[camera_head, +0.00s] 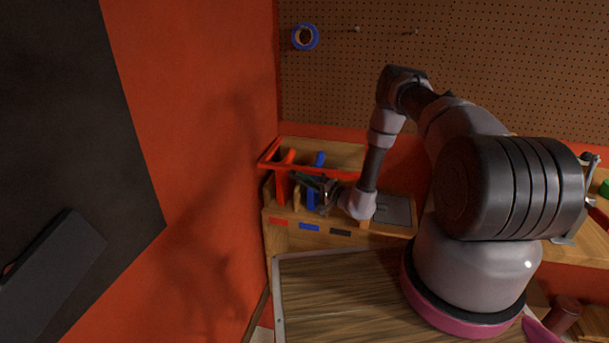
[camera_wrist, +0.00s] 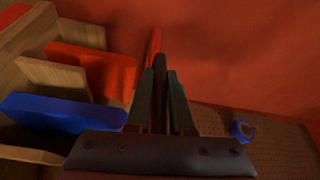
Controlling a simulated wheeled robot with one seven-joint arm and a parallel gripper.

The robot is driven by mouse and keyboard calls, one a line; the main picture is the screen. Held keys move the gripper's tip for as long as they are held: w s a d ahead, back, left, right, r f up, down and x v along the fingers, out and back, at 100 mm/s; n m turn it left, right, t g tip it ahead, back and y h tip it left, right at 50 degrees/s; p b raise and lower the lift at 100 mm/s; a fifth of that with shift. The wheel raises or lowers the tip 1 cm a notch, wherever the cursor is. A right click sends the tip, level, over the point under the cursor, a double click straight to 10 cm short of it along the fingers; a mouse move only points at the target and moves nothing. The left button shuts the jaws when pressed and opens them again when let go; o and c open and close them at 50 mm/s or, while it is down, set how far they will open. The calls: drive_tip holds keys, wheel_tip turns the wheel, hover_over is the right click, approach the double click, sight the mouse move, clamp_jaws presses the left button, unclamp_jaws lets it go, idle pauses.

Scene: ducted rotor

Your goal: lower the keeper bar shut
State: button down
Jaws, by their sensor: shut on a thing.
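The keeper bar (camera_head: 268,153) is an orange-red bar at the left end of a wooden rack (camera_head: 284,225). In the head view it stands raised above the rack's slots, with one length running right toward my gripper (camera_head: 322,186). In the wrist view a red length of the keeper bar (camera_wrist: 154,45) runs up from between my fingers (camera_wrist: 161,78). My gripper is shut on the bar; the exact grip is dark and partly hidden. A red piece (camera_wrist: 92,68) and a blue piece (camera_wrist: 62,113) stand in the slots below.
The rack's front carries red, blue and dark labels. A grey plate (camera_head: 396,210) lies right of the slots. An orange wall (camera_head: 205,150) rises close on the left. A pegboard (camera_head: 340,75) with a blue tape roll (camera_head: 305,37) is behind. The wooden top (camera_head: 335,295) in front is clear.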

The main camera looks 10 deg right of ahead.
drive_tip(key=shift+s+f, duration=0.2)
drive_tip(key=shift+f, duration=0.4)
drive_tip(key=c, duration=1.1)
unclamp_jaws()
drive_tip(key=shift+w+f, duration=0.1)
drive_tip(key=v, duration=1)
drive_tip(key=shift+s+d+r, duration=0.2)
drive_tip(key=shift+s+d, duration=0.05)
drive_tip(key=shift+d, duration=0.05)
